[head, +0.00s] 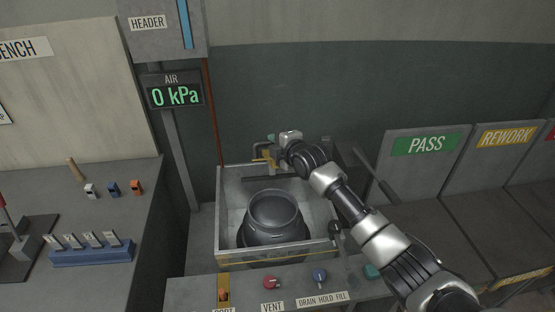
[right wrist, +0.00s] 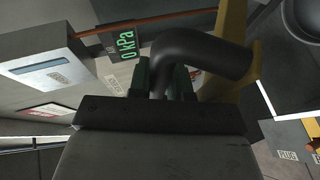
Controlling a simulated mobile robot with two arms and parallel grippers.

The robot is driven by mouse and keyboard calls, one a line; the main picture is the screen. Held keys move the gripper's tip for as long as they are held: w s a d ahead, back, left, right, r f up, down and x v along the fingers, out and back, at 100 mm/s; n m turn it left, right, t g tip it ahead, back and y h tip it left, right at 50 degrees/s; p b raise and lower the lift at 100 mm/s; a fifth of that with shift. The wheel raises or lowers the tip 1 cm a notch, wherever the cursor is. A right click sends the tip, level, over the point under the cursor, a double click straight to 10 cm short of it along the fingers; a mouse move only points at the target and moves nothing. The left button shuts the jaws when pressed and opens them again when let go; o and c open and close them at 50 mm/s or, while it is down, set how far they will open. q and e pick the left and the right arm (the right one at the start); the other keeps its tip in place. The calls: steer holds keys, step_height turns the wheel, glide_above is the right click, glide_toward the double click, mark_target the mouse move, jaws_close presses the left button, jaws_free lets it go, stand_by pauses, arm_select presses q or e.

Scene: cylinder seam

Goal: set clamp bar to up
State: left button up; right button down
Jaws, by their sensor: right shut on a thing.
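A grey tank (head: 227,225) holds a dark grey cylinder (head: 274,212) standing upright in it. A dark flat bar (head: 262,180) lies level across the tank's back; I cannot tell whether it is the clamp bar. Above the back rim is a dark bent handle (head: 259,147) beside a yellow bracket (head: 265,158). My right gripper (head: 273,146) is at this handle. In the right wrist view, its green fingers (right wrist: 166,82) are closed around the bent handle (right wrist: 208,53), with the yellow bracket (right wrist: 234,50) just beyond. My left gripper is not in view.
An air display (head: 174,93) reads 0 kPa. A front panel carries a red knob (head: 272,283) and a blue knob (head: 320,276). PASS (head: 425,144) and REWORK (head: 505,136) panels stand at right. A bench at left holds a blue rack (head: 92,254) and small coloured parts.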

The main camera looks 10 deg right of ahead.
steer(key=shift+w+r, duration=0.35)
steer(key=shift+r, duration=0.1)
steer(key=c, duration=1.1)
jaws_free()
steer(key=shift+f, duration=0.1)
steer(key=shift+o, duration=0.2)
steer(key=b+v, duration=0.2)
steer(key=v, duration=0.8)
steer(key=shift+s, duration=0.4)
steer(key=shift+d, duration=0.15)
